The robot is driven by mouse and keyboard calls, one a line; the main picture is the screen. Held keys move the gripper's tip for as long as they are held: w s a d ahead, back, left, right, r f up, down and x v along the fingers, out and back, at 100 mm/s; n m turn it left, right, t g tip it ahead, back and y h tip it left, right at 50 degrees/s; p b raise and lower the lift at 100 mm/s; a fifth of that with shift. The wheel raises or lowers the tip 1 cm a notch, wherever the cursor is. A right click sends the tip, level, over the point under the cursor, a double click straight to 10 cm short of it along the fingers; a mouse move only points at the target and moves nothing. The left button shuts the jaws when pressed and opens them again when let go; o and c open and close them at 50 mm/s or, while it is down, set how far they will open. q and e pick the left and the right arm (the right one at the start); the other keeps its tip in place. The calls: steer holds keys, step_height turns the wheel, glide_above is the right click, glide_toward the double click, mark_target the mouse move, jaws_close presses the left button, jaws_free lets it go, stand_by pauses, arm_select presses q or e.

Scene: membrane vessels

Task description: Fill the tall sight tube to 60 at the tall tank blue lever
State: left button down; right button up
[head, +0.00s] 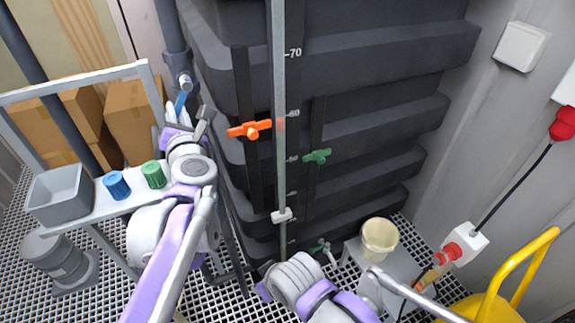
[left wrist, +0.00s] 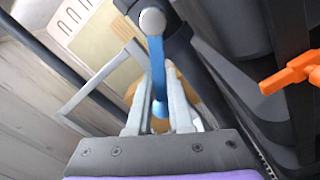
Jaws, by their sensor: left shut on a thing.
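The tall tank (head: 375,90) is dark and ribbed. The sight tube (head: 279,90) runs upright before it, beside a scale marked 70 near the top and a partly covered 60 lower down. I cannot make out a liquid level. The blue lever (head: 181,102) is on a dark pipe left of the tank. In the left wrist view the blue lever (left wrist: 156,65) hangs from a round grey pivot. My left gripper (head: 184,112) is shut on the lever's lower end; its fingers (left wrist: 159,118) lie on both sides. My right arm shows at the bottom, but its gripper is not visible.
An orange handle (head: 250,130) and a green handle (head: 317,156) stick out near the tube. A white clip (head: 281,216) sits on the tube. A cream bucket (head: 379,240) stands lower right. A shelf (head: 128,201) holds a grey bin (head: 60,194) and blue and green cups.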

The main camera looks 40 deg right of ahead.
arm_select(q)
steer(key=m, duration=0.1)
steer(key=a+r+m, duration=0.1)
steer(key=m, duration=0.1)
steer(key=shift+w+a, duration=0.2)
steer(key=shift+a, duration=0.05)
steer(key=m, duration=0.1)
steer(key=a+r+m, duration=0.1)
steer(key=m, duration=0.1)
steer(key=shift+w+r+m+b, duration=0.15)
steer(key=shift+r+m+b, duration=0.15)
steer(key=shift+b, duration=0.05)
steer(key=r+m, duration=0.1)
steer(key=m, duration=0.2)
steer(key=shift+a+r, duration=0.2)
steer(key=shift+r, duration=0.15)
steer(key=shift+w+r+m, duration=0.15)
steer(key=shift+r+m, duration=0.6)
steer(key=shift+m, duration=0.55)
steer(key=c, duration=0.8)
jaws_free()
steer(key=shift+a, duration=0.15)
steer(key=shift+f, duration=0.1)
steer(key=b+v, duration=0.1)
steer(key=v, duration=1)
steer(key=shift+b, duration=0.3)
